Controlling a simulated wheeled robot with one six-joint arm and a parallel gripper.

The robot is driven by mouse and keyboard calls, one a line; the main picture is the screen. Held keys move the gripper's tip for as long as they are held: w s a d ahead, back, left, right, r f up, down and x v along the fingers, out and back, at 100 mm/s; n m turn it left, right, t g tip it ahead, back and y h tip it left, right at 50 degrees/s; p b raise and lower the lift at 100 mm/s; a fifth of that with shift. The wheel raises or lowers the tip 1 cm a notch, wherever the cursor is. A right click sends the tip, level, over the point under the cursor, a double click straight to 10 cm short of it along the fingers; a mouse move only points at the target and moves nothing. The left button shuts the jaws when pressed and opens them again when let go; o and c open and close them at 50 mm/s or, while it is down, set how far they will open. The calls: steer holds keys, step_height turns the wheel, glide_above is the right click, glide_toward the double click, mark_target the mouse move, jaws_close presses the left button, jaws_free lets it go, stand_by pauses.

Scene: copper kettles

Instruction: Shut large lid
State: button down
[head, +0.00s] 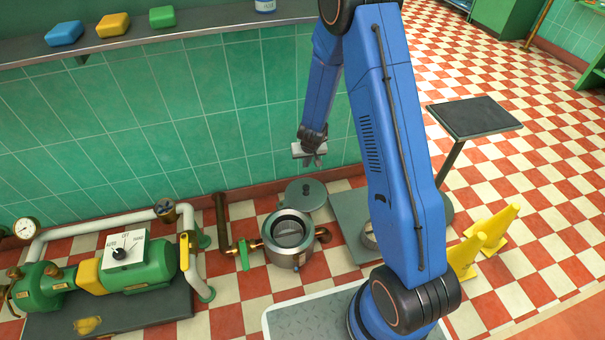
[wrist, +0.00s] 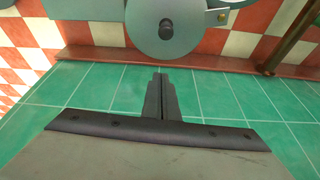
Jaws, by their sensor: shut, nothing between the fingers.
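The large lid is a grey round disc with a dark knob (head: 312,200), behind the round metal pot (head: 283,259). The pot's mouth is uncovered and its inside shows. In the wrist view the lid (wrist: 145,17) is at the top centre, its knob facing the camera. My gripper (head: 313,160) is above and behind the lid in the head view, near the green wall, and touches nothing. In the wrist view its fingers (wrist: 161,82) are together and empty, below the lid's edge in the picture. The exact tilt of the lid is hard to tell.
A copper pipe with a green-handled valve (head: 244,258) joins the pot on its left. A green pump (head: 150,265) with a dial box stands further left. A shelf (head: 190,38) runs along the wall. My arm hides part of the floor right of the pot; yellow cones (head: 490,230) stand beyond.

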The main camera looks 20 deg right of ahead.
steer(key=shift+x, duration=1.35)
glide_above(304, 183)
step_height(304, 183, down, 8)
steer(key=shift+r, duration=0.1)
steer(key=shift+s, duration=1.15)
steer(key=shift+s+a, duration=0.15)
steer(key=shift+s, duration=0.75)
steer(key=shift+s, duration=0.15)
